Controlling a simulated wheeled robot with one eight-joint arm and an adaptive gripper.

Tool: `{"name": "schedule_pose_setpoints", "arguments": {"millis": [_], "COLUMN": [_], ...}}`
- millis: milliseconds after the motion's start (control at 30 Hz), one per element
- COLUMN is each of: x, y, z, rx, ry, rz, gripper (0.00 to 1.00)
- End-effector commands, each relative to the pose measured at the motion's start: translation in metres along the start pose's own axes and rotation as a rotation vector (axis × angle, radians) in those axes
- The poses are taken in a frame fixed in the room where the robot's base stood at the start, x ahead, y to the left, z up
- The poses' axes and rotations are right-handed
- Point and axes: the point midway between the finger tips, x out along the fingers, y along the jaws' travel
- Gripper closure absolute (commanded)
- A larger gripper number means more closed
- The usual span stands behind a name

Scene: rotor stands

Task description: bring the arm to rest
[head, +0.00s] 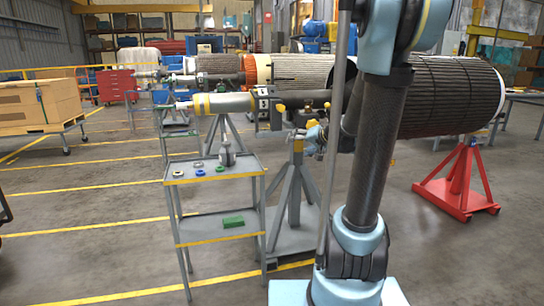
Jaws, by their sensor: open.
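My arm (372,160) stands in the right foreground of the head view, its dark upper link rising from the light blue base to a large joint at the top edge. A second dark link (352,112) shows partly behind it, slanting down to the left.
A long rotor (445,95) lies behind, with a red stand (457,185) at right. Floor at left front is clear.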

Motion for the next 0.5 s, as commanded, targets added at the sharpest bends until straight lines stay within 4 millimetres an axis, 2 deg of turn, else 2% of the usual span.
{"name": "schedule_pose_setpoints", "arguments": {"millis": [33, 233, 500], "x": [-0.008, -0.039, -0.086], "y": [-0.004, -0.006, 0.005], "z": [0.015, 0.070, 0.143], "rx": [-0.015, -0.064, -0.121], "ry": [-0.032, -0.162, -0.328], "rz": [0.015, 0.091, 0.218], "gripper": [0.21, 0.21, 0.21]}}
